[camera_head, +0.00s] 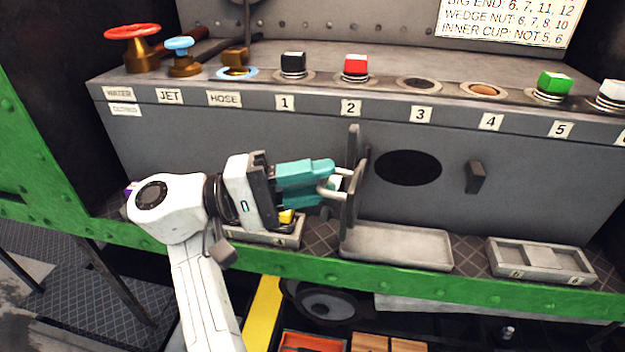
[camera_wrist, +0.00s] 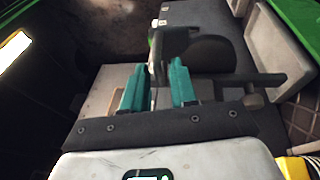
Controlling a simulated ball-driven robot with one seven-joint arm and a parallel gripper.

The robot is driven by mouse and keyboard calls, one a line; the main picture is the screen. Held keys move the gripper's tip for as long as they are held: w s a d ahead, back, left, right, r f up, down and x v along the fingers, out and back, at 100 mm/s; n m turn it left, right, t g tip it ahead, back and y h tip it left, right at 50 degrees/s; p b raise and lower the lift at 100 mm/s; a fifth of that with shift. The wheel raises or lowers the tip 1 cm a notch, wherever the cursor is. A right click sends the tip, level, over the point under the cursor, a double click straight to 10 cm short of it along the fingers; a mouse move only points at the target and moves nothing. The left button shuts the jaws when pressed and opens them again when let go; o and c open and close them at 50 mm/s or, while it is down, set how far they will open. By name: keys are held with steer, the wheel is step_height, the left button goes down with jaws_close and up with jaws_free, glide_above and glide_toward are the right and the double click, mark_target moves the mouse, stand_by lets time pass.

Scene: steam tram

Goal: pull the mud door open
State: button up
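The mud door (camera_head: 351,190) is a dark grey plate. It stands swung out from the grey casing, almost edge-on in the head view, left of a dark oval opening (camera_head: 408,168). My gripper (camera_head: 328,183) has teal fingers, one on either side of the handle. In the wrist view the gripper (camera_wrist: 160,75) has its fingers apart, with a grey bar between the tips. Whether they press on the handle is unclear.
A shallow grey tray (camera_head: 400,246) lies below the opening. A two-part tray (camera_head: 541,260) stands to its right, and another (camera_head: 268,235) lies under my gripper. A dark latch (camera_head: 475,177) juts out right of the opening. A green beam (camera_head: 400,283) edges the shelf.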

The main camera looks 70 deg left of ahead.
steer(key=shift+o, duration=0.5)
steer(key=shift+s, duration=0.15)
steer(key=b+v, duration=0.1)
steer(key=v, duration=0.9)
steer(key=shift+s, duration=0.35)
steer(key=shift+a, duration=0.1)
